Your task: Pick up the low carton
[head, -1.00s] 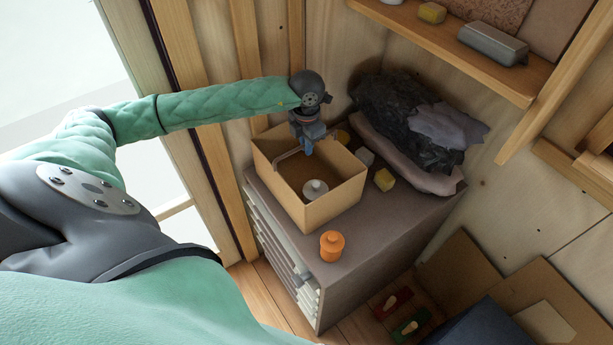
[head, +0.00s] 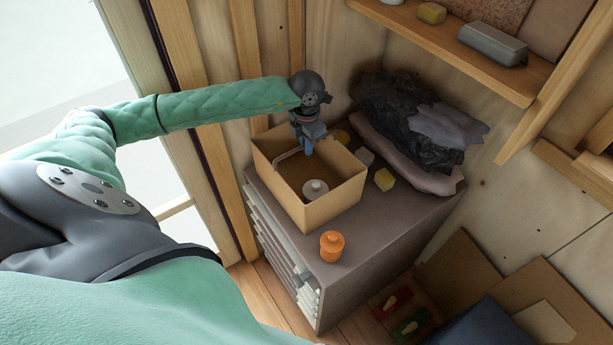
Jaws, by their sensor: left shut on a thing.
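The low carton (head: 333,203) is an open tan box on top of a grey-brown cabinet (head: 375,238). A round whitish lidded thing (head: 315,188) and a thin grey curved handle or rim (head: 284,157) show inside it. My left gripper (head: 307,147) points down at the carton's back edge, its fingers at the wall there. It is shut on the carton's far wall, as far as I can see; the exact contact is partly hidden by the fingers. The carton looks level, and I cannot tell whether it is off the cabinet top. My right gripper is not in view.
An orange jar (head: 332,246) stands near the cabinet's front edge. A wooden shelf (head: 450,50) overhangs at upper right. Wall studs stand close behind the carton.

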